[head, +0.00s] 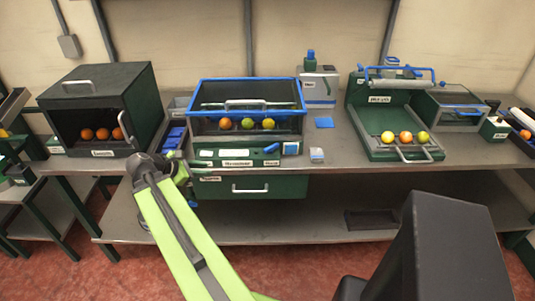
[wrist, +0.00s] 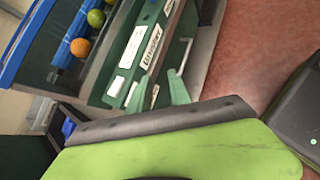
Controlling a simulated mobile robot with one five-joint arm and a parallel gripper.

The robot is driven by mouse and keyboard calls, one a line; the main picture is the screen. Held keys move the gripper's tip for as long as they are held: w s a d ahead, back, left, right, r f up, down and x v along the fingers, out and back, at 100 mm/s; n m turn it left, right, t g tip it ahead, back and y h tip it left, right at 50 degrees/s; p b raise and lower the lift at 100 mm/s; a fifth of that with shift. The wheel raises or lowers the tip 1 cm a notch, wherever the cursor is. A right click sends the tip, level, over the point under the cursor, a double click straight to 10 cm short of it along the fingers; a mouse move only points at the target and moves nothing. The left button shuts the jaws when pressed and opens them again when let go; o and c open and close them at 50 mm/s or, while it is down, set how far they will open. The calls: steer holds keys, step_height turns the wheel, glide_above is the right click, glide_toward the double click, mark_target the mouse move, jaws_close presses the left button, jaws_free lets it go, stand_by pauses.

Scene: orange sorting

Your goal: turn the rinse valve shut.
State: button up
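The rinse valve appears to be the small blue lever (head: 271,148) on the front panel of the middle wash unit (head: 215,154), at the panel's right part. It lies slanted, its right end higher. My gripper (head: 209,167) is at the left end of that panel, well left of the lever and apart from it. In the wrist view my gripper's two pale green fingers (wrist: 158,78) stand apart with nothing between them, in front of the labelled panel (wrist: 132,48). I cannot clearly make out the lever in the wrist view.
A blue-rimmed bin (head: 205,126) with oranges and a yellow-green fruit sits above the panel. A green drawer (head: 215,187) with a handle is below. A dark green box (head: 140,88) with oranges stands left, and a green tray (head: 373,150) with fruit right.

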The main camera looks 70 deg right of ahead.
mark_target(265, 149)
steer(key=s+d+r+n+g+h, duration=0.2)
steer(key=s+d+r+n+g, duration=0.15)
steer(key=s+d, duration=0.45)
steer(key=shift+m+t, duration=0.35)
steer(key=b+x, duration=0.7)
steer(key=x, duration=0.9)
steer(key=shift+s+d, duration=0.1)
steer(key=shift+s, duration=0.05)
steer(key=shift+s+d+f, duration=0.1)
steer(key=shift+s+d, duration=0.15)
steer(key=shift+d, duration=0.1)
steer(key=shift+c, duration=0.3)
jaws_close()
